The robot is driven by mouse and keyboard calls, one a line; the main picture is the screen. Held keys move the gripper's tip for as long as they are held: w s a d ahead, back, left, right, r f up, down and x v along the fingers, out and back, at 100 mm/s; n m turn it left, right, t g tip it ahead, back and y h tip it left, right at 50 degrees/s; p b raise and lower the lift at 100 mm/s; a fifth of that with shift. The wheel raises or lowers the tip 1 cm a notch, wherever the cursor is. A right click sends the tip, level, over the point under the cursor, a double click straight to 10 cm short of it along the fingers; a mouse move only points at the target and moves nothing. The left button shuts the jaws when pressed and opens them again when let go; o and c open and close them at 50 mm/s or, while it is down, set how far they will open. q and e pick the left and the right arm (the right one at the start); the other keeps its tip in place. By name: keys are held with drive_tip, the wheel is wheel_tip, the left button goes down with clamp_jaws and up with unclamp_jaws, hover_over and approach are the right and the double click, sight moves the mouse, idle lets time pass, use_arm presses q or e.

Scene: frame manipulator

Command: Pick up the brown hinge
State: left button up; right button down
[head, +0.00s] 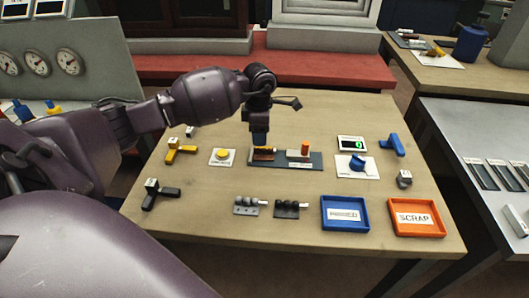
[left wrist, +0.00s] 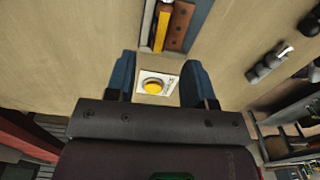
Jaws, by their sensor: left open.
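The brown hinge (head: 265,155) lies on the left part of a grey fixture plate (head: 299,165) in the middle of the table. In the left wrist view the brown hinge (left wrist: 181,25) shows at the top edge, with a yellow-orange part along its side. My left gripper (head: 260,140) points down just above the hinge and partly covers it in the head view. In the left wrist view its two blue fingers (left wrist: 159,75) stand wide apart, with nothing held between them. My right gripper is not seen.
A yellow button (head: 222,155) sits left of the fixture. An orange-topped peg (head: 305,149) stands on the plate's right part. A blue tray (head: 345,227) and an orange scrap tray (head: 416,231) are at front right.

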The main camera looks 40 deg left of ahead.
sight(264, 153)
use_arm(q)
drive_tip(key=f, duration=0.5)
drive_tip(key=shift+w+d+b, duration=0.15)
drive_tip(key=shift+w+b, duration=0.05)
drive_tip(key=shift+b, duration=0.15)
clamp_jaws()
drive_tip(key=shift+r, duration=0.1)
